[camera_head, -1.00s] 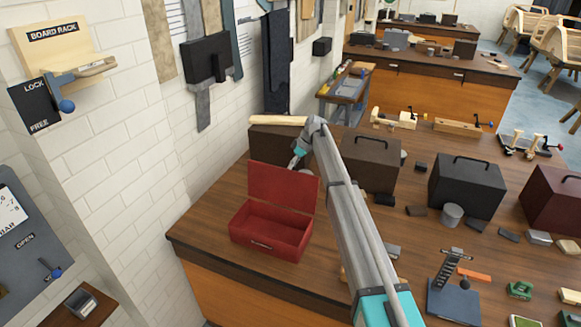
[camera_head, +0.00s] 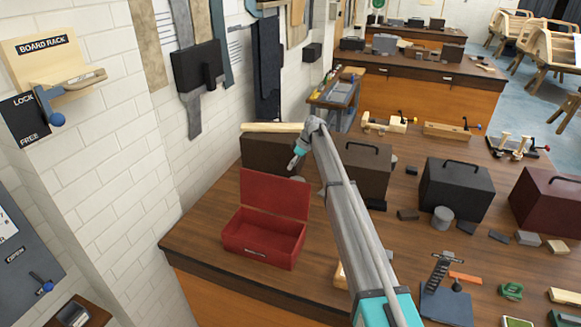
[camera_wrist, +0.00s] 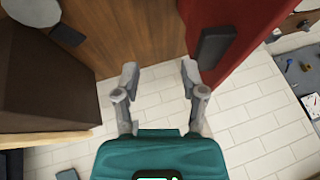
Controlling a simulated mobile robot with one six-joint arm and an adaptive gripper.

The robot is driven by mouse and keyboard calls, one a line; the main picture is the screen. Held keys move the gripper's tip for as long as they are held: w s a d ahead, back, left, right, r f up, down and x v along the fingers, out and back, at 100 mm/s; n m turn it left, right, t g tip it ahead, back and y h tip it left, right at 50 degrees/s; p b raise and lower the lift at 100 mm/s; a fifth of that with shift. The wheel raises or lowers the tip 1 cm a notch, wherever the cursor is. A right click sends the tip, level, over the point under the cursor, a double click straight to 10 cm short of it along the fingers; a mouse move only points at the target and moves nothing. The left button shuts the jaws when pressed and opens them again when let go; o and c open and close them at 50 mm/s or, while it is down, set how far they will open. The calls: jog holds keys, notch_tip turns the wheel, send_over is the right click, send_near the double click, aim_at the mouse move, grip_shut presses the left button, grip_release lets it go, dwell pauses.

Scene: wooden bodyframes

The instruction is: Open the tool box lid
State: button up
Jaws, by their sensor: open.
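The red tool box (camera_head: 262,238) sits near the left front corner of the wooden bench. Its lid (camera_head: 274,194) stands raised at the back, and the empty-looking inside shows. In the wrist view the red lid (camera_wrist: 240,30) fills the upper right, with a dark piece on its face. My gripper (camera_wrist: 158,72) is open and empty, its two fingers apart beside the lid, with bench and white wall tiles behind. In the head view my gripper (camera_head: 296,160) is behind the lid, small and partly blended with the dark boxes.
Closed brown boxes (camera_head: 366,171) and a black box (camera_head: 456,188) stand on the bench to the right. A brown box (camera_head: 272,152) with a pale board on it is close behind the red one. A grey cylinder (camera_head: 443,217) and small blocks lie nearby.

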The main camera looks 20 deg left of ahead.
jog(key=shift+w+d+r+p, duration=0.15)
jog(key=shift+w+d, duration=0.15)
jog(key=shift+w, duration=0.35)
jog(key=shift+w+d+r+p, duration=0.15)
jog(key=shift+w+d+r, duration=0.1)
jog(key=shift+w, duration=0.45)
jog(key=shift+w+d+r+p, duration=0.15)
jog(key=shift+w+d, duration=0.15)
jog(key=shift+w, duration=0.35)
jog(key=shift+d, duration=0.1)
jog(key=s+d+f+m+t+h+b, duration=0.1)
jog(key=s+d+f+m+b, duration=0.2)
jog(key=s+d, duration=0.6)
jog(key=s+d+f+m+b, duration=0.25)
jog(key=s+d, duration=0.25)
jog(key=d, duration=0.8)
jog(key=s+d+f+m+t+h+b, duration=0.15)
jog(key=s+d+f+m, duration=0.25)
jog(key=s+d, duration=0.5)
jog(key=s+d+f+m+h+b, duration=0.1)
jog(key=s+d+f+m+b, duration=0.2)
jog(key=s+d, duration=0.7)
jog(key=s+d+f+m+h+b, duration=0.1)
jog(key=s+d+f+m+b, duration=0.2)
jog(key=s+d, duration=0.8)
jog(key=shift+s+f+m+b, duration=0.15)
jog(key=shift+s+m+b, duration=0.15)
jog(key=shift+s+m, duration=0.45)
jog(key=shift+w+t, duration=0.2)
jog(key=shift+t, duration=0.05)
